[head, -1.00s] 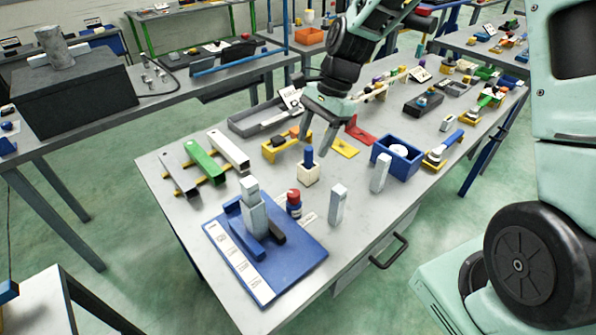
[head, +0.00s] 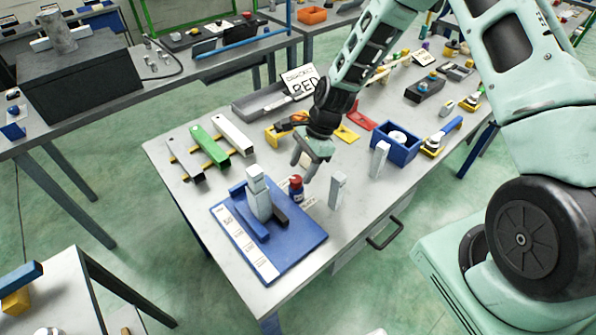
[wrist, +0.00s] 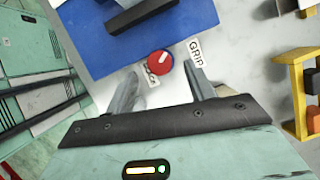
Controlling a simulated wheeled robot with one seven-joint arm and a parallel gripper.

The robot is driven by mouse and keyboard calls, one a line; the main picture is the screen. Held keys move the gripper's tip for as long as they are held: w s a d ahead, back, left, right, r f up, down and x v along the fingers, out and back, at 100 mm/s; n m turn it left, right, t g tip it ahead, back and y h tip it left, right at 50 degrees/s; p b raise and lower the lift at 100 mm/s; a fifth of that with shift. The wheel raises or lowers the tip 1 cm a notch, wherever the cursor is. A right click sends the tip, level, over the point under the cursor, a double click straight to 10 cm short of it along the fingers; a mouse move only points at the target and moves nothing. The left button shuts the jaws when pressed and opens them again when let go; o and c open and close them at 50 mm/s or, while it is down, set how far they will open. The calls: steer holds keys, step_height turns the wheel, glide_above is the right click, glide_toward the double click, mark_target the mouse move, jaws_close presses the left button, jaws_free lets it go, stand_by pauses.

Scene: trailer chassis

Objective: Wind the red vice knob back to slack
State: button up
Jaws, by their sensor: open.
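The red knob (head: 296,182) stands at the edge of the blue base plate (head: 300,240), beside the grey block (head: 258,195) and its blue and dark jaw bars. In the wrist view the round red knob (wrist: 160,64) shows a white pointer mark. A "GRIP" label (wrist: 195,51) lies to its right; a second label (wrist: 150,80) below it is partly hidden. My gripper (head: 302,170) points down just above and behind the knob. In the wrist view my gripper (wrist: 161,72) is open, fingers apart on either side of the knob; contact cannot be told.
A grey upright post (head: 338,190) stands close to the right of the knob. Another post (head: 380,158) and a blue box (head: 398,150) are farther right. Green and white bars (head: 208,147) lie left, a yellow stand (wrist: 298,90) near my gripper. The front right tabletop is clear.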

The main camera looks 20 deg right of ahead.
mark_target(297, 178)
steer(key=shift+p+x, duration=0.35)
steer(key=shift+x, duration=1.4)
steer(key=c, duration=1)
steer(key=shift+n, duration=0.3)
